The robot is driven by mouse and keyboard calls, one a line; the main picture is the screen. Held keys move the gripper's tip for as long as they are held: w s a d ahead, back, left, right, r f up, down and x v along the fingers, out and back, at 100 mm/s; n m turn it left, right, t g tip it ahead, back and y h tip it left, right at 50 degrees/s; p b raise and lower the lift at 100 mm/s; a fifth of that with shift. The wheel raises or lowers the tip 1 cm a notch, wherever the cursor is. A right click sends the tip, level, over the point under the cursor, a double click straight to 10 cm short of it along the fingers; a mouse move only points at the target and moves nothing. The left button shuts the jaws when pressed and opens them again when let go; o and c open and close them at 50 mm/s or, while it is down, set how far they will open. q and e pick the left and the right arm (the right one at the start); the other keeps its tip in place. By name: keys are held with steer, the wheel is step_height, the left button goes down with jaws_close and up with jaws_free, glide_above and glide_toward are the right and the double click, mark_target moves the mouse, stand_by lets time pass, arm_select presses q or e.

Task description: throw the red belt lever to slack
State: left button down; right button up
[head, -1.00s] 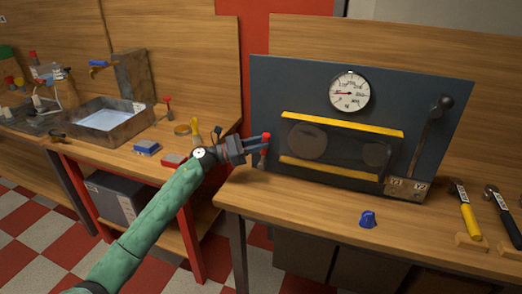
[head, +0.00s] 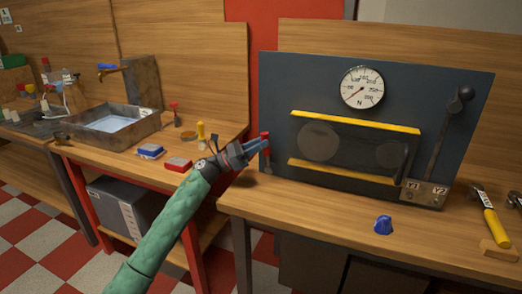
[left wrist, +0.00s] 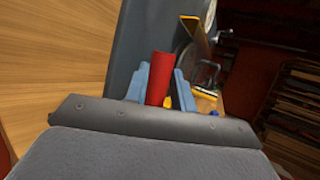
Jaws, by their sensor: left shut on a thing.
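The red-handled belt lever (head: 265,138) stands at the left edge of the dark panel (head: 275,95) and leans slightly left in the head view. My left gripper (head: 258,147) is shut on its handle. In the left wrist view the red handle (left wrist: 160,78) sits between the two grey-blue fingers (left wrist: 158,88). A round gauge (head: 362,87) on the panel has its needle pointing to the lower left. Two dim discs show between yellow bars (head: 355,121). My right gripper is out of view.
A blue knob-like piece (head: 383,225) lies on the bench (head: 310,212) before the panel. A black-knobbed lever (head: 448,125) is at the panel's right. A yellow-handled hammer (head: 494,228) lies farther right. The left bench holds a basin (head: 108,137) and small red and blue blocks.

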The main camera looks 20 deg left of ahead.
arm_select(q)
steer(key=shift+a+f+n+t+b, duration=0.2)
steer(key=shift+a+n+t+b, duration=0.35)
steer(key=shift+b, duration=0.65)
steer(key=shift+a+f+n+t+b, duration=0.2)
steer(key=shift+a+n+t+b, duration=0.35)
steer(key=shift+b, duration=0.65)
steer(key=shift+d+h, duration=0.1)
steer(key=shift+h, duration=0.2)
steer(key=c, duration=1.5)
jaws_free()
steer(key=shift+o, duration=0.2)
